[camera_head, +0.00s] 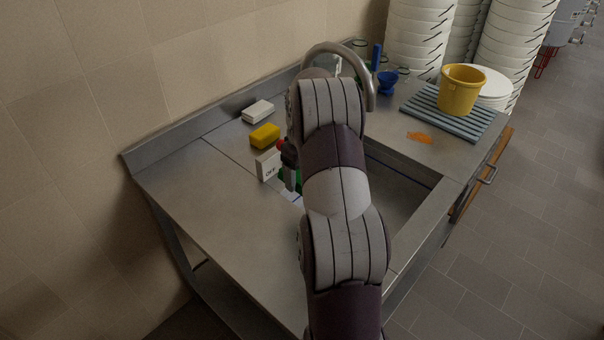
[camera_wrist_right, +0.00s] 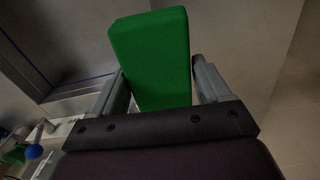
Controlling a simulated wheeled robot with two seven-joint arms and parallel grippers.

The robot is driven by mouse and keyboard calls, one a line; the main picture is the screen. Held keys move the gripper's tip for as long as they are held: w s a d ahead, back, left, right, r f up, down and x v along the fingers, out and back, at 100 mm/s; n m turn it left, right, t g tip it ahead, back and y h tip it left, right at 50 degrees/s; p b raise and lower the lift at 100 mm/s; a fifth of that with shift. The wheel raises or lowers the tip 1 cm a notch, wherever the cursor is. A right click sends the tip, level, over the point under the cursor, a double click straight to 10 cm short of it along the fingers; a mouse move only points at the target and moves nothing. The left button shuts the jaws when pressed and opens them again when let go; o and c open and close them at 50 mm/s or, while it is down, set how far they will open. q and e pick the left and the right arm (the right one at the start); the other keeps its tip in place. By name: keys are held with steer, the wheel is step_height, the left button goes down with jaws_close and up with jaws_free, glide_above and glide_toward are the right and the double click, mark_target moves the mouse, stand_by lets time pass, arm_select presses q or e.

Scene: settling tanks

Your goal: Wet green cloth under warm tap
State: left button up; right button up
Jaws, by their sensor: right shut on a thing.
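The green cloth (camera_wrist_right: 150,40) shows in the right wrist view as a folded block, upright between the two fingers of my right gripper (camera_wrist_right: 158,68), which is shut on it. In the head view my right arm crosses the sink (camera_head: 405,185) and hides much of it. There a small piece of the green cloth (camera_head: 298,182) shows beside a grey finger of the right gripper (camera_head: 290,178). The curved metal tap (camera_head: 371,88) rises behind my arm; its base is hidden. A white block marked "OFF" (camera_head: 268,166) stands left of the gripper. My left gripper is out of view.
A yellow sponge (camera_head: 265,135) and a whitish block (camera_head: 257,110) lie on the counter by the wall. A yellow bucket (camera_head: 460,90) stands on a slatted rack (camera_head: 431,108) at right. Tall white stacks (camera_head: 415,35) stand behind. The counter's left front (camera_head: 220,220) is clear.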

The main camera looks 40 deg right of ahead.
steer(key=s+d+r+t+h+p, duration=0.15)
steer(key=s+d, duration=0.25)
steer(key=s, duration=0.4)
steer(key=s+d+r+t+h+p, duration=0.1)
steer(key=s+d+h+p, duration=0.2)
steer(key=s, duration=0.5)
steer(key=w+d+f+p, duration=0.2)
steer(key=w+d+p, duration=0.1)
steer(key=w+d, duration=0.6)
steer(key=shift+d+f+p, duration=0.25)
steer(key=shift+d+p, duration=0.15)
steer(key=shift+d, duration=1.9)
steer(key=shift+a+t+h, duration=0.1)
steer(key=shift+t+h, duration=0.15)
